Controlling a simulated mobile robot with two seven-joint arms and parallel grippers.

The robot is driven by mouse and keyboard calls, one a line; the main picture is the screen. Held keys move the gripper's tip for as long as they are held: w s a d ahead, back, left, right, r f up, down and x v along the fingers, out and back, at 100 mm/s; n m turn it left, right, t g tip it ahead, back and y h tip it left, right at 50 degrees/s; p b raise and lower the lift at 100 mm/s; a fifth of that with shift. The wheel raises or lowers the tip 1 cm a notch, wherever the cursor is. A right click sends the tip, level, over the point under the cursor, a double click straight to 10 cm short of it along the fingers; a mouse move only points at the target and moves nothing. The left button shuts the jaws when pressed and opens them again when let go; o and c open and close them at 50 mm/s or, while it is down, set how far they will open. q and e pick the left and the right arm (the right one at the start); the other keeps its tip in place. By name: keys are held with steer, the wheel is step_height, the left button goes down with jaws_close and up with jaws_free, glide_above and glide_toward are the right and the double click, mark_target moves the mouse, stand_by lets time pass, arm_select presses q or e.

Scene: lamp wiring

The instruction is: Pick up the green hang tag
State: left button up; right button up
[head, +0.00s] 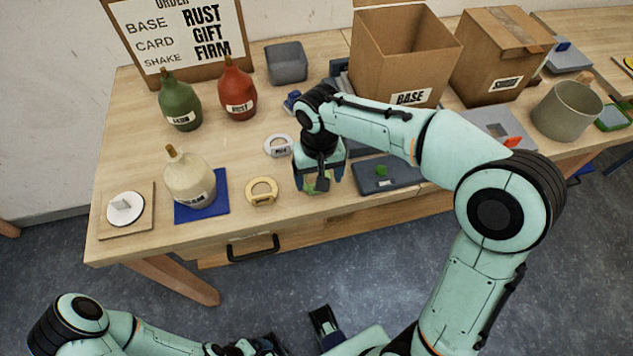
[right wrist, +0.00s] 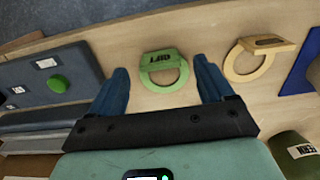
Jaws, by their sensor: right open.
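The green hang tag (right wrist: 164,72) lies flat on the wooden table in the right wrist view, a ring with a raised label plate reading GIFT. My right gripper (right wrist: 162,78) is open, with its two blue fingers on either side of the tag in that view. Whether the fingertips reach the table is unclear. In the head view my right gripper (head: 319,186) points down near the table's front edge and mostly covers the green tag (head: 311,187). My left gripper (head: 262,345) is low at the bottom edge, away from the table, partly cut off.
A yellow tag (head: 262,191) lies left of the green one, and a white tag (head: 278,146) behind. A grey-blue tray (head: 400,177) with a green knob is close on the right. A cream bottle (head: 190,180) stands on a blue mat (head: 221,204).

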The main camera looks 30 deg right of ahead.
step_height(320, 180, down, 4)
steer(key=shift+r, duration=0.25)
arm_select(q)
steer(key=shift+f, duration=0.25)
arm_select(e)
steer(key=shift+c, duration=0.3)
steer(key=c, duration=1)
steer(key=shift+c, duration=0.2)
steer(key=shift+r, duration=0.1)
